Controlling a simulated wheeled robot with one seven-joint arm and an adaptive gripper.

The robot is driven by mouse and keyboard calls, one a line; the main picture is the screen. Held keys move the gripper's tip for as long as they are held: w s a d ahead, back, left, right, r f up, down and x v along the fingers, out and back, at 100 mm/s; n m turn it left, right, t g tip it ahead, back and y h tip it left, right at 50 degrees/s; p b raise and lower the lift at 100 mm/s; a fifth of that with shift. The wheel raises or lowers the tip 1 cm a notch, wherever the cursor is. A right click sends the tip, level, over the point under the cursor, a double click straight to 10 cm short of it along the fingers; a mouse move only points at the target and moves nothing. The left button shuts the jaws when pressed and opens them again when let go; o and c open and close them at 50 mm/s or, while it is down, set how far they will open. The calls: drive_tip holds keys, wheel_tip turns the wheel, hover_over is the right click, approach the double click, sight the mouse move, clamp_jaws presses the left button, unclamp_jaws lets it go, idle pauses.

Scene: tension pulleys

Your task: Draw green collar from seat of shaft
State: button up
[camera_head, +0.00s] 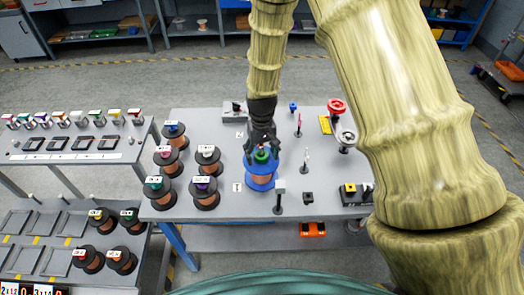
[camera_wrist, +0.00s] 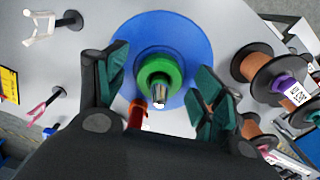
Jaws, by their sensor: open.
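The green collar (camera_wrist: 153,72) sits around a metal shaft (camera_wrist: 159,94) at the centre of a blue spool flange (camera_wrist: 190,40). In the head view the green collar (camera_head: 262,156) shows on top of the blue-flanged copper spool (camera_head: 261,179), standing upright on the grey table (camera_head: 230,128). My gripper (camera_wrist: 160,92) is open, with one finger on either side of the collar and a visible gap to it. It points down over the spool in the head view (camera_head: 261,148). A small red-brown part (camera_wrist: 136,114) shows below the collar, partly hidden by my gripper.
Several copper spools with black flanges (camera_head: 207,161) stand left of the blue one. A red handwheel (camera_head: 337,106) is at the back right. Bare table lies between them.

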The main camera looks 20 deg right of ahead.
sight(262, 148)
drive_tip(key=c, duration=1.1)
drive_tip(key=shift+r+p, duration=1.65)
drive_tip(key=shift+r, duration=0.25)
idle(1.1)
drive_tip(key=shift+r+p, duration=1.2)
drive_tip(key=shift+r, duration=0.45)
drive_tip(key=shift+r+p, duration=0.3)
drive_tip(key=shift+p, duration=0.05)
drive_tip(key=shift+r+p, duration=1.4)
drive_tip(key=shift+r, duration=0.55)
drive_tip(key=shift+f, duration=0.1)
